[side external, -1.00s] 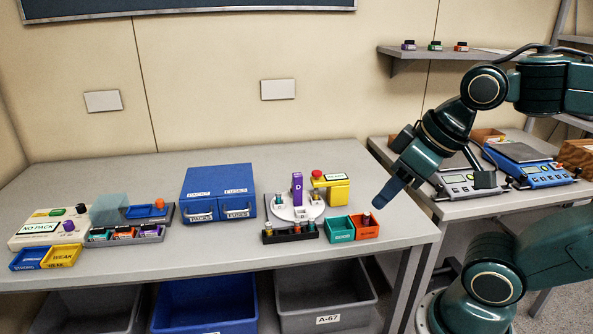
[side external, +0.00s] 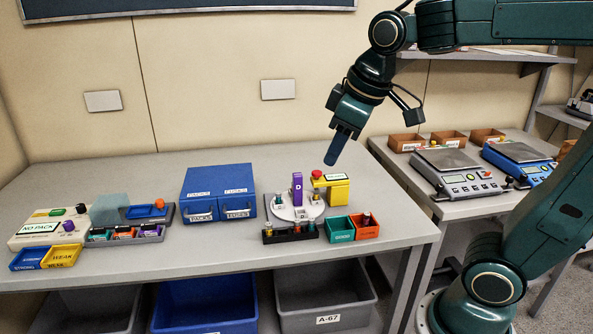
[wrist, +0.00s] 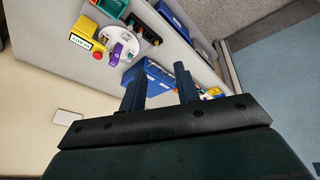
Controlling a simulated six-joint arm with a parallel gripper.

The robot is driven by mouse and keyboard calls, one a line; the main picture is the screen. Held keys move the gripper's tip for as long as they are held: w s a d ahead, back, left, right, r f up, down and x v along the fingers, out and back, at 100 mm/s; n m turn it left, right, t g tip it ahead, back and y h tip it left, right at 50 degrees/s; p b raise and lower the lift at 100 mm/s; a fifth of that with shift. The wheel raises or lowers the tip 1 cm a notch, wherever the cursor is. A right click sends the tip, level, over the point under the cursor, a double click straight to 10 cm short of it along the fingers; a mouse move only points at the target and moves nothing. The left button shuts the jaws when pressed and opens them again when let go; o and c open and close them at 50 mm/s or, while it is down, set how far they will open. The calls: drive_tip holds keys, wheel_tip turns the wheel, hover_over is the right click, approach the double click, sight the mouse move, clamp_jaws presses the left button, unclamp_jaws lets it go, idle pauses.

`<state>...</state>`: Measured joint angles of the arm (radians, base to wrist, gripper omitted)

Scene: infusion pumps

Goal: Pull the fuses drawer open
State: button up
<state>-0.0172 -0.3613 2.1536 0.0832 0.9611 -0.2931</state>
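The blue cabinet (side external: 219,181) stands at the middle of the bench with two drawers side by side, both closed. The fuses drawer (side external: 238,208) is the right one, with a white label and a handle on its front; the packs drawer (side external: 199,214) is on its left. My gripper (side external: 332,161) is in the air, above and to the right of the cabinet, over the yellow device. In the wrist view my gripper (wrist: 160,85) has its two fingers apart with nothing between them. The blue cabinet (wrist: 153,74) shows beyond them, partly hidden by the fingers.
A white round fixture (side external: 297,207) with a purple block and a yellow device (side external: 333,188) stand right of the cabinet. Green (side external: 341,229) and orange (side external: 366,226) bins are at the front right. Trays and a white panel (side external: 45,227) are at left.

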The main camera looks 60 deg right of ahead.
drive_tip(key=w+f+n+g, duration=0.1)
drive_tip(key=w+n, duration=0.2)
drive_tip(key=w, duration=1.1)
drive_tip(key=n+g+h, duration=0.1)
drive_tip(key=n+g, duration=0.1)
drive_tip(key=n, duration=0.2)
hover_over(237, 212)
drive_tip(key=s+a, duration=0.2)
wheel_tip(237, 212, down, 10)
drive_tip(key=shift+w+d, duration=0.15)
drive_tip(key=shift+d, duration=0.05)
drive_tip(key=shift+f, duration=0.15)
drive_tip(key=f, duration=0.4)
drive_tip(key=w+d+f, duration=0.1)
drive_tip(key=f, duration=0.8)
drive_tip(key=shift+w+d+f, duration=0.15)
drive_tip(key=shift+w+d, duration=0.2)
clamp_jaws()
